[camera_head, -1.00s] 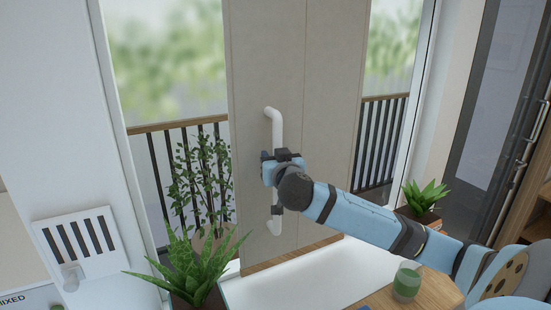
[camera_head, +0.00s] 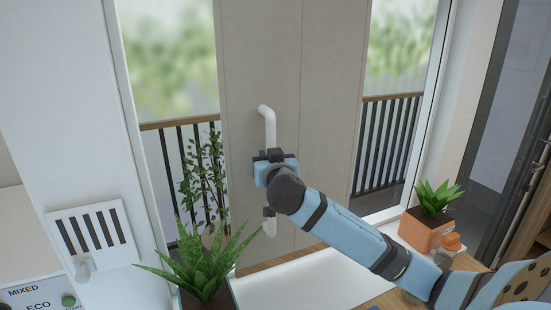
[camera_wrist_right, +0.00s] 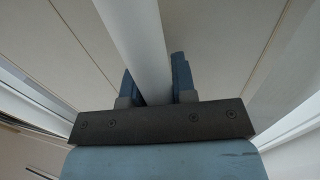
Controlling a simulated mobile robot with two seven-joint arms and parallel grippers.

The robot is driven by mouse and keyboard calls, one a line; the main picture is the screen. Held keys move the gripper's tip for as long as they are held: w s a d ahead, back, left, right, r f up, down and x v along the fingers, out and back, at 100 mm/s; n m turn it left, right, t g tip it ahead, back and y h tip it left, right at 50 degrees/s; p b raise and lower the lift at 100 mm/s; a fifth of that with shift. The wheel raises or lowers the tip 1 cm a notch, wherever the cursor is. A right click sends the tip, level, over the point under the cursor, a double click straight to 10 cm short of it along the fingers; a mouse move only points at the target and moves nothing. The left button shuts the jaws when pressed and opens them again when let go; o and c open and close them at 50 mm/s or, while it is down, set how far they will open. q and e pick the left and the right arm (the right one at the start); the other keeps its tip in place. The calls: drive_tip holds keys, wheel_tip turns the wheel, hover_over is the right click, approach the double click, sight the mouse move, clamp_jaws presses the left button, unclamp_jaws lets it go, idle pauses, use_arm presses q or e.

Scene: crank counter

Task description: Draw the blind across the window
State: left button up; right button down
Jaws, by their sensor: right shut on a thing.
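The blind (camera_head: 330,105) is a beige panel hanging across the middle of the window, with glass (camera_head: 170,65) bare on its left and more glass (camera_head: 400,60) bare on its right. A white upright bar handle (camera_head: 269,125) stands out from the panel near its left edge. My right gripper (camera_head: 268,165) is shut around the handle's middle. In the right wrist view the white handle (camera_wrist_right: 142,40) runs between the two blue fingers (camera_wrist_right: 155,85). My left gripper is not in view.
A spiky potted plant (camera_head: 205,265) stands in front of the panel's lower left. Another plant in an orange pot (camera_head: 428,230) stands at the right, beside an orange-capped jar (camera_head: 450,243). A white slotted plate with a knob (camera_head: 92,235) is on the left wall.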

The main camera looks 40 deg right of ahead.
drive_tip(key=shift+a+f, duration=0.1)
drive_tip(key=c, duration=1.1)
unclamp_jaws()
drive_tip(key=shift+o, duration=0.9)
drive_tip(key=shift+a, duration=0.2)
drive_tip(key=b+v, duration=0.1)
drive_tip(key=v, duration=1.2)
drive_tip(key=shift+s, duration=0.3)
drive_tip(key=shift+a, duration=0.2)
